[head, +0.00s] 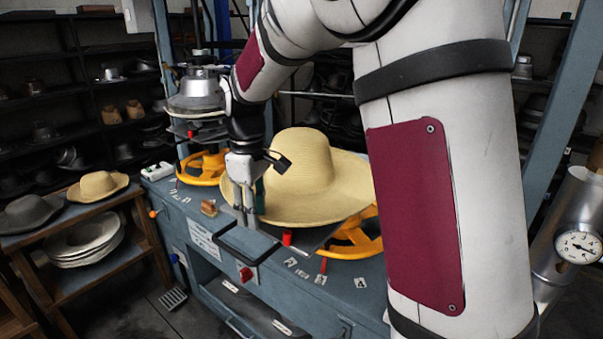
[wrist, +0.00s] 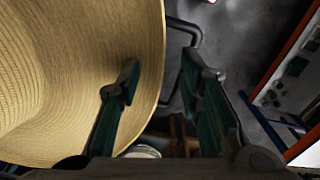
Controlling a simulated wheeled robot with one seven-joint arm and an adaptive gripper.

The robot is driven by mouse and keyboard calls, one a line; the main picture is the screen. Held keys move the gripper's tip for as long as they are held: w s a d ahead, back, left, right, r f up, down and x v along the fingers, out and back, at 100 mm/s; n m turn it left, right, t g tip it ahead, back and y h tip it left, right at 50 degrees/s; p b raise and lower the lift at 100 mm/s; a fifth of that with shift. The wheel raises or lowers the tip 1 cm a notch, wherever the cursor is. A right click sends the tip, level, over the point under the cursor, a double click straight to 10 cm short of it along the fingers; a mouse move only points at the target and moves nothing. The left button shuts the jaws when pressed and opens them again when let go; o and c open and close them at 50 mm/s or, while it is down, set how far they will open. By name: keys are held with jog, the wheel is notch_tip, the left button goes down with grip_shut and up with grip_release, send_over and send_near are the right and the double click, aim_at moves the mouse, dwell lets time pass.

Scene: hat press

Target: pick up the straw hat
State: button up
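The wide-brimmed straw hat (head: 303,172) lies crown up on the press in the head view, partly hidden by my arm. My gripper (head: 247,218) points down at the left edge of its brim. In the wrist view the hat (wrist: 70,70) fills the left side. My gripper (wrist: 160,75) is open there, its green-padded fingers apart. The left finger overlaps the hat in the picture, and the brim edge shows between the two fingers. I cannot tell whether either finger touches the brim.
A smaller straw hat (head: 97,186) and a grey hat (head: 30,212) sit on a wooden stand at left. Yellow handwheels (head: 203,169) are on the blue press bench. A black bar handle (head: 246,254) stands out below my gripper. A pressure gauge (head: 578,246) is at right.

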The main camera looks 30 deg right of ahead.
grip_shut()
